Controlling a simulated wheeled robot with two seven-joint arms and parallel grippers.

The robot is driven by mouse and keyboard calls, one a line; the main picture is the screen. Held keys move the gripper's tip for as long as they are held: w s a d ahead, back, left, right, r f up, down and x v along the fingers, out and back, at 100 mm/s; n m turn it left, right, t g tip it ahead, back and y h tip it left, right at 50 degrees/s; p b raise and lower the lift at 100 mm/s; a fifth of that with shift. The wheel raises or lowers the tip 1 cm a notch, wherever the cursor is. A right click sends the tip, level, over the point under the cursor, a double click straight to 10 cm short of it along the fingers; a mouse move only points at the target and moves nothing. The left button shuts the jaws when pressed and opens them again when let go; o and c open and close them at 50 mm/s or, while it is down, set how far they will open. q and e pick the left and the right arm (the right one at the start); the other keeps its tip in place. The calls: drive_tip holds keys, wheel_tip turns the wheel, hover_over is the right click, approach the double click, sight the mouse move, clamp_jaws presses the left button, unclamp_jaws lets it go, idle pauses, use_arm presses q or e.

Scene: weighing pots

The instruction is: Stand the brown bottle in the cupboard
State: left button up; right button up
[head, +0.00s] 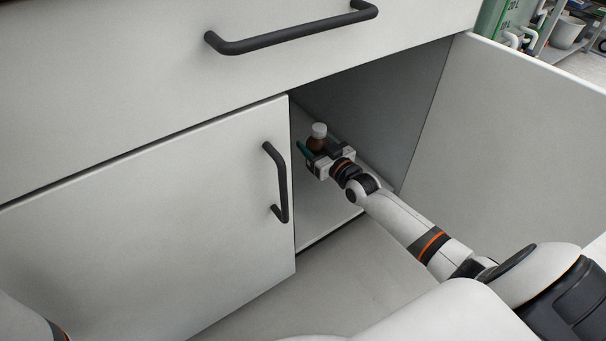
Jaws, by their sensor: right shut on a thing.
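The brown bottle (317,143) with a white cap (319,130) is inside the open right half of the cupboard (390,100), upright or nearly so. My right gripper (318,152) reaches in from the right and is shut on the bottle. The gripper hides the bottle's lower part, so I cannot tell whether its base touches the cupboard floor (315,222). My left gripper is out of view; only a bit of my left arm shows at the bottom left corner.
The left cupboard door (160,230) is shut, with a black handle (280,182). The right door (510,140) stands wide open beside my right arm. A drawer front (150,80) with a black handle (290,30) is above. Shelving with containers shows at the top right.

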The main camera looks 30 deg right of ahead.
drive_tip(key=shift+w+f+b, duration=0.2)
drive_tip(key=shift+f+b, duration=0.1)
drive_tip(key=shift+f, duration=0.05)
wheel_tip(320, 180, down, 9)
drive_tip(key=b, duration=0.8)
drive_tip(key=shift+f, duration=0.2)
drive_tip(key=shift+r, duration=0.15)
drive_tip(key=o, duration=0.7)
drive_tip(key=shift+f, duration=0.2)
drive_tip(key=o, duration=0.4)
drive_tip(key=shift+o, duration=0.2)
drive_tip(key=shift+r, duration=0.15)
